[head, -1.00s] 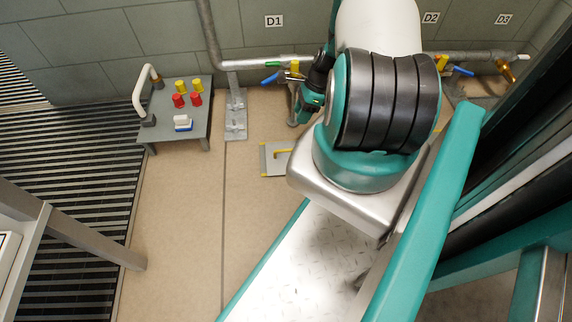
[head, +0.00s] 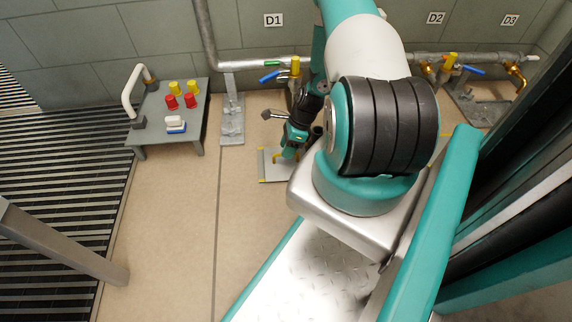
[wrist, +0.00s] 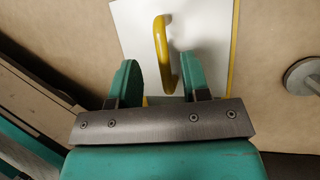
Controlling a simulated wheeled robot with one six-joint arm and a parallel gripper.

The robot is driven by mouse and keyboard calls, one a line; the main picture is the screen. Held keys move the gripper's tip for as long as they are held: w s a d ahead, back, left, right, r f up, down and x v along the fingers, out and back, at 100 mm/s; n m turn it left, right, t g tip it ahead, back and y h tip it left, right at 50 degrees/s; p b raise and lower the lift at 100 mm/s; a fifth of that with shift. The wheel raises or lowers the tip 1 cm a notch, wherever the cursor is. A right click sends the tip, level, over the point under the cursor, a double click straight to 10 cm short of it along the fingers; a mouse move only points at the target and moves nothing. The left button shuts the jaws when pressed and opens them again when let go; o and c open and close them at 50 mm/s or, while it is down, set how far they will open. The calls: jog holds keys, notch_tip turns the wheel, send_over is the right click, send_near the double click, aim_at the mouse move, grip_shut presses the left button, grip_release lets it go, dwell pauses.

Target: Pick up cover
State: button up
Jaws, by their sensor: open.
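The cover (head: 266,174) is a flat grey plate with yellow edge marks, lying on the floor below the D1 sign. My gripper (head: 289,153) is over it in the head view and hides much of it, including most of its handle. In the wrist view the cover (wrist: 208,28) looks pale, with a yellow bar handle (wrist: 161,40) standing up from it. My gripper (wrist: 159,72) is open there, its two teal fingers on either side of the handle's lower end. I cannot tell whether either finger touches it.
A low grey table (head: 191,133) with red and yellow knobs, a white and blue block and a curved pipe handle stands left. Pipes with a blue-lever valve (head: 270,77) run along the wall behind. A round metal piece (wrist: 301,76) is right of the cover.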

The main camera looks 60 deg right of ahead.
aim_at(277, 168)
jog(key=b+x, duration=0.1)
jog(key=x, duration=0.1)
jog(key=b+x, duration=0.1)
jog(key=shift+d+f, duration=0.1)
jog(key=shift+f, duration=0.35)
jog(key=shift+w+r, duration=0.1)
jog(key=shift+c, duration=0.4)
grip_shut()
jog(key=shift+r, duration=0.1)
